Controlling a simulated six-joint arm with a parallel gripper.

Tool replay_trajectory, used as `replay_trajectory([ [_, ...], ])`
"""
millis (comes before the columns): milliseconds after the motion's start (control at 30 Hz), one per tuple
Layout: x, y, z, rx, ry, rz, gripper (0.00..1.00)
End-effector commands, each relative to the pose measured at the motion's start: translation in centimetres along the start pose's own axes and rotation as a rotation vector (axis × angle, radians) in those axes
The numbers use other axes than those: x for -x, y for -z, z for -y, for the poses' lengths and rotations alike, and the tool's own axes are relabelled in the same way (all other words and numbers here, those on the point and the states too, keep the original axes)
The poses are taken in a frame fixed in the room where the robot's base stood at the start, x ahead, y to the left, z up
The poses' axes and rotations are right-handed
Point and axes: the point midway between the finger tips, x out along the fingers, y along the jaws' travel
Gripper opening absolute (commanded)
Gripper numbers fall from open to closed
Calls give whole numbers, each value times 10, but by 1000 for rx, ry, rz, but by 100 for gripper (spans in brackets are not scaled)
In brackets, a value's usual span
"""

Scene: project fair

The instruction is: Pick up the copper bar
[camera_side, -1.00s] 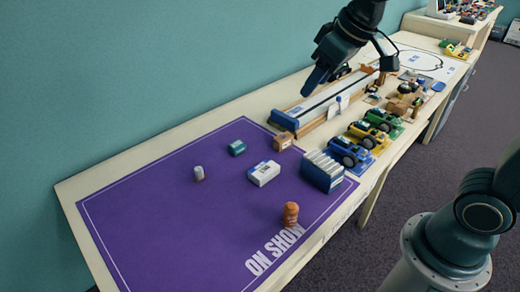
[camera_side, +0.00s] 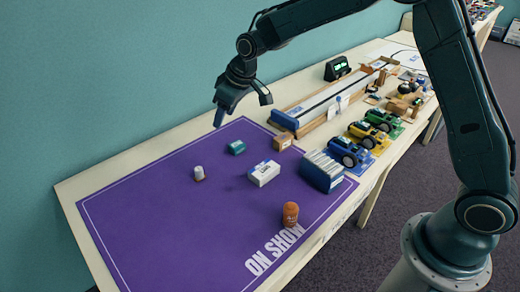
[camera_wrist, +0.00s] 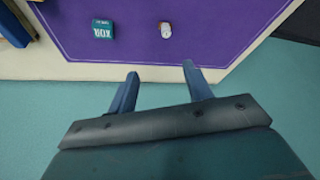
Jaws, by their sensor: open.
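No thing in view is plainly a copper bar. The nearest in colour is a short orange-brown upright piece (camera_side: 290,214) at the front of the purple mat (camera_side: 150,225), by the words ON SHOW; I cannot tell whether it is the bar. My gripper (camera_side: 219,117) is above the mat's back edge, by the wall, with nothing held. In the wrist view its fingers (camera_wrist: 160,72) are apart and empty. Ahead of them are a small whitish cylinder (camera_wrist: 166,30), also in the side view (camera_side: 199,173), and a teal box (camera_wrist: 102,28), also in the side view (camera_side: 236,147).
A white and blue box (camera_side: 264,173), a brown box (camera_side: 283,141) and a blue block with pale ribs (camera_side: 322,171) stand at the mat's right. Toy cars (camera_side: 348,152) and a long track (camera_side: 325,103) lie beyond. The mat's left half is clear.

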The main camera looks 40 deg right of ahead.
Motion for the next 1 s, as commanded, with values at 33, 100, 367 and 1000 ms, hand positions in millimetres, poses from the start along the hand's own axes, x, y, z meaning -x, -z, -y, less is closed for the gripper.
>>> replay_trajectory([
  [33,-18,2,1,9,7,7,51],
  [100,-38,6,3,23,15,10,51],
  [367,-103,13,9,61,38,15,51],
  [1000,-139,13,12,74,46,16,51],
])
